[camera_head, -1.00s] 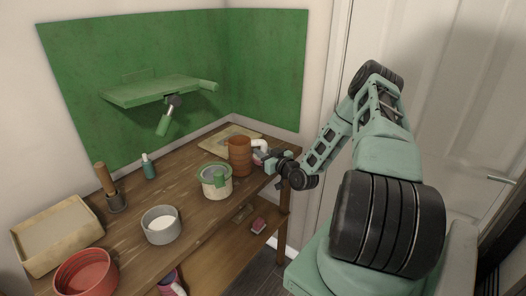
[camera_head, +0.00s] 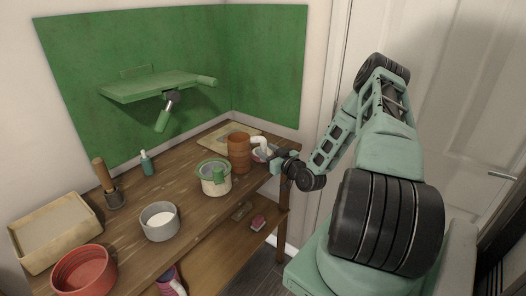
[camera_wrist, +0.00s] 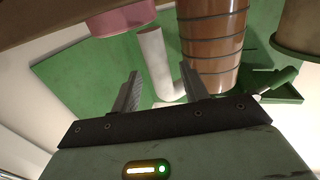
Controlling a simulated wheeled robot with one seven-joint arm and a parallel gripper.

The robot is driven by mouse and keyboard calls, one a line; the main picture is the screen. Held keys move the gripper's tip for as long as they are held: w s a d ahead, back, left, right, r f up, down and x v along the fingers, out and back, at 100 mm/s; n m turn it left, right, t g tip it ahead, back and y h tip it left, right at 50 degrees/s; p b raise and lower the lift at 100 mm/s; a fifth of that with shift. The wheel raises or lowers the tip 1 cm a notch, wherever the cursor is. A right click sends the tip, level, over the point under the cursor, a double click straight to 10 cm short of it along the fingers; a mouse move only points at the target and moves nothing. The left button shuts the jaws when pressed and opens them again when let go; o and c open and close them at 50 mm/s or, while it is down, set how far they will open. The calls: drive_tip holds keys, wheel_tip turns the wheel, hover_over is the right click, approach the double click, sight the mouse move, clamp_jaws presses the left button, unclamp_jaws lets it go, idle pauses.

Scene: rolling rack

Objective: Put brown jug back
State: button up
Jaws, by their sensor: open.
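The brown jug (camera_head: 239,152) stands upright on the wooden top of the rack, near its far right corner. Its white handle (camera_head: 262,143) sticks out to the right, towards my gripper (camera_head: 273,158). In the wrist view the brown banded body (camera_wrist: 213,42) is right of centre and the white handle (camera_wrist: 152,58) is near the middle. My gripper (camera_wrist: 160,74) is open there, with a finger to either side of the handle's line. I cannot tell how deep the handle sits between the fingers. Nothing is gripped.
A green-banded can (camera_head: 214,181) stands just left of the jug. A pink item (camera_wrist: 122,20) lies close by my gripper. A flat board (camera_head: 226,133) is behind the jug. A grey bowl (camera_head: 160,222), red bowl (camera_head: 84,270) and tray (camera_head: 52,232) are at left. A green shelf (camera_head: 150,86) overhangs.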

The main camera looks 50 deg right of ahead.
drive_tip(key=s+a+b, duration=0.1)
drive_tip(key=s+b, duration=0.1)
drive_tip(key=s, duration=0.7)
drive_tip(key=shift+a, duration=0.3)
